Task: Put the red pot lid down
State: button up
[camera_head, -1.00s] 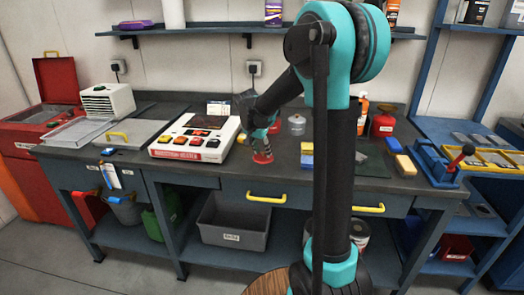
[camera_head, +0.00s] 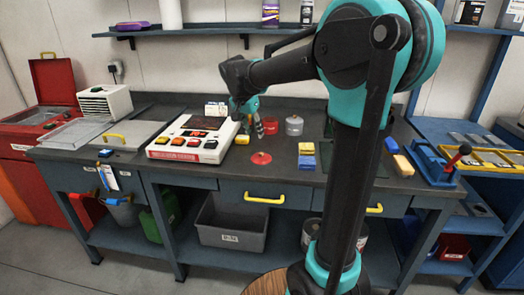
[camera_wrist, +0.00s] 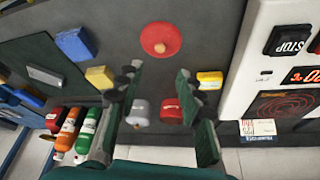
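The red pot lid (camera_head: 261,159) lies flat on the dark workbench (camera_head: 215,170), to the right of the induction heater. In the wrist view the lid (camera_wrist: 160,36) shows as a red disc with a light knob. My gripper (camera_head: 254,132) is above and behind the lid, apart from it. In the wrist view my gripper (camera_wrist: 162,82) has its fingers spread wide with nothing between them. A red pot (camera_head: 270,126) and a grey pot (camera_head: 294,125) stand behind the lid.
The white induction heater (camera_head: 193,140) is left of the lid. The bench in front of the lid is clear.

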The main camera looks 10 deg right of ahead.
jog(key=s+d+f+n+y, duration=0.1)
jog(key=s+d+f+n, duration=0.2)
jog(key=s+f, duration=0.7)
jog(key=s+d+f+n+y, duration=0.1)
jog(key=s+d+f+n, duration=0.3)
jog(key=s+f, duration=0.7)
jog(key=s+n, duration=0.1)
jog(key=s, duration=0.4)
jog(key=shift+s+d+t+y, duration=0.15)
jog(key=shift+d+t+y, duration=0.15)
jog(key=shift+t+y, duration=0.1)
jog(key=shift+r, duration=0.1)
